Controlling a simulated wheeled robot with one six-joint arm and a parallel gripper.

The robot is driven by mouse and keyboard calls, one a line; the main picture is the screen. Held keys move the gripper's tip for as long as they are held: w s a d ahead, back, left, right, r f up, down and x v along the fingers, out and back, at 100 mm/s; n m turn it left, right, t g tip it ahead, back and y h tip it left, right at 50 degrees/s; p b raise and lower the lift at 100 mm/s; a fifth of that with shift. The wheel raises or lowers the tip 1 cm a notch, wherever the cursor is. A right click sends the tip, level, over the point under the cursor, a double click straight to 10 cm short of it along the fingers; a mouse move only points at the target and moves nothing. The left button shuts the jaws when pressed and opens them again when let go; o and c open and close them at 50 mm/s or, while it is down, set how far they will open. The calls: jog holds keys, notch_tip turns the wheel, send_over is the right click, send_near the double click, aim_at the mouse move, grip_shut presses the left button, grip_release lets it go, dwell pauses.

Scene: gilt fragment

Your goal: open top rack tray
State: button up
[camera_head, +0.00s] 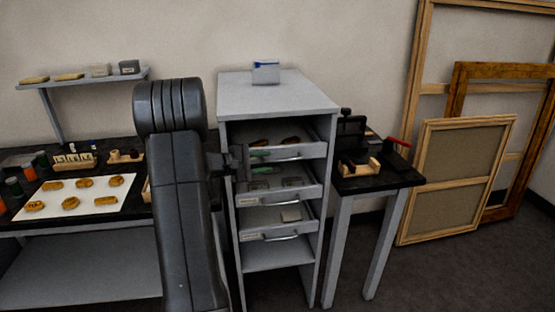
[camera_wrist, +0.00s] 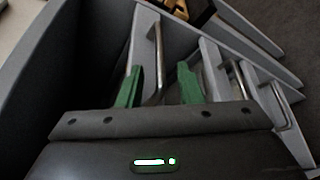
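The top rack tray (camera_head: 308,151) is the highest of the grey trays in the grey rack (camera_head: 280,98). Its inside shows partly below the rack top, with brownish pieces in it. In the wrist view its metal bar handle (camera_wrist: 157,62) lies between the two green fingers of my gripper (camera_wrist: 160,86), closer to the left finger. The fingers are apart, with a gap on both sides of the bar. In the head view my gripper (camera_head: 261,162) is at the left part of the tray front.
Lower trays (camera_head: 290,193) (camera_head: 280,231) with handles sit below. A small box (camera_head: 265,72) stands on the rack. A dark side table (camera_head: 395,178) with tools is right of the rack. A workbench (camera_head: 100,212) with gilt pieces is left. Framed panels (camera_head: 455,180) lean at right.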

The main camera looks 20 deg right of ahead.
aim_at(273, 161)
jog(key=x, duration=0.5)
jog(key=shift+d+f+p, duration=0.15)
jog(key=shift+d+p, duration=0.1)
jog(key=shift+p, duration=0.1)
grip_shut()
